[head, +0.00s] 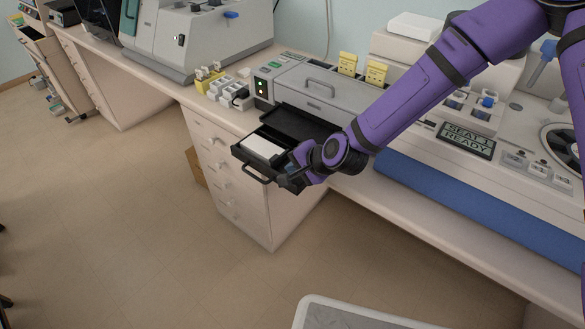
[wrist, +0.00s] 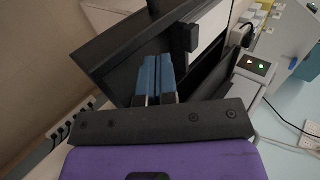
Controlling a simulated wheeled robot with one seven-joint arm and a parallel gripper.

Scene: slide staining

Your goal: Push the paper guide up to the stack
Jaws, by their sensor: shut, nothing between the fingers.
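The white paper stack (head: 262,147) lies in the black pulled-out tray (head: 240,154); it also shows in the wrist view (wrist: 208,32). The paper guide (wrist: 184,38) looks like a small black upright block at the near left edge of the stack in the wrist view. I cannot tell whether it touches the paper. My gripper (wrist: 155,70) has blue fingers closed together with nothing between them. The fingertips are over the tray, just left of the guide in the wrist view. In the head view my wrist covers the tray's right part and hides the guide.
The tray sticks out past the counter edge, from a grey machine (head: 310,88) with a green light. White drawers (head: 222,168) stand below. A long blue mat (head: 460,200) lies along the counter front at right. The floor at left is clear.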

